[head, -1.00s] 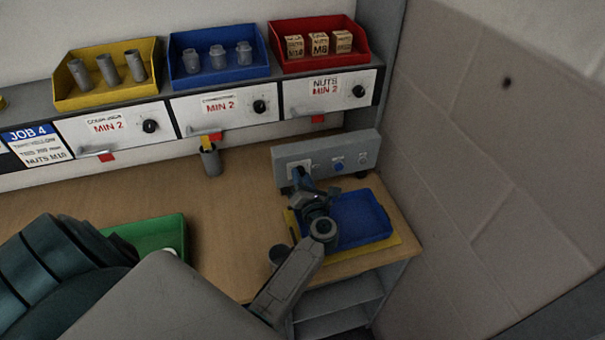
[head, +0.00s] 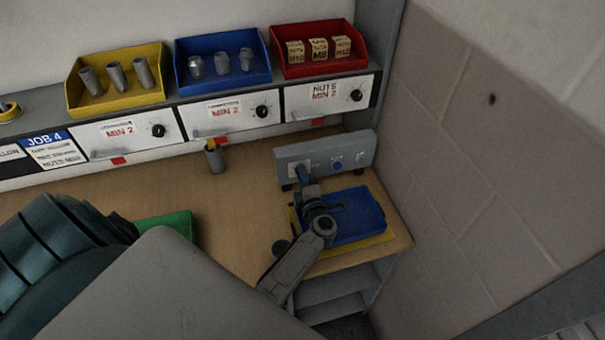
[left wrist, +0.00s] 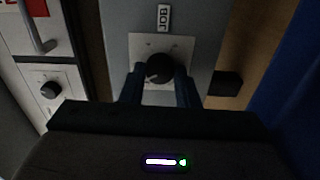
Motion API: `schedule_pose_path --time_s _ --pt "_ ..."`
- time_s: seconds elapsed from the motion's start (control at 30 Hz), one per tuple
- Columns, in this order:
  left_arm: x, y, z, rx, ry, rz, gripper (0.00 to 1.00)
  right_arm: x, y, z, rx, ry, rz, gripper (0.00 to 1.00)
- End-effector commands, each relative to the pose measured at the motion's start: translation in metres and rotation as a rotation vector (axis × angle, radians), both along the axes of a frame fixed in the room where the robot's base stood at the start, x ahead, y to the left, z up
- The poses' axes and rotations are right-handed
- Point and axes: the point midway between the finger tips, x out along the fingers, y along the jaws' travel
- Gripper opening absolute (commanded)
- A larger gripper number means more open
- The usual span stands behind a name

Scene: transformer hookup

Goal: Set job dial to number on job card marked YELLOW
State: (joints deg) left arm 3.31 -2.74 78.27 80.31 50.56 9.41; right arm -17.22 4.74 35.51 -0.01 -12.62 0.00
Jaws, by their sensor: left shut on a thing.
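In the head view, my left gripper (head: 302,178) reaches the left end of the grey panel (head: 325,152) and hides the dial. The dial's setting cannot be read. A job card (head: 52,150) with a blue JOB 4 header hangs at the left; its smaller lines are blurred. Another card (head: 9,153), cut by the picture edge, shows only "LLOW". My right gripper is not in view.
A blue tray (head: 376,229) on a yellow mat (head: 391,235) lies beside my left gripper. A grey cup (head: 216,160) stands near the drawers. Yellow, blue and red bins line the shelf. A wall is close on the right. The bench's middle is clear.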

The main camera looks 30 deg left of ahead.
Motion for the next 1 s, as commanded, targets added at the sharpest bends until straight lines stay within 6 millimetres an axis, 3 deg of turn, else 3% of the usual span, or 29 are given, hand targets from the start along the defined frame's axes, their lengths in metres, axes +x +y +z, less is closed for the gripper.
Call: schedule_pose_path --time_s 1.0 --pt "0.001 0.0 0.0019 0.625 0.73 0.002 0.05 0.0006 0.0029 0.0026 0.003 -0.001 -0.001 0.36"
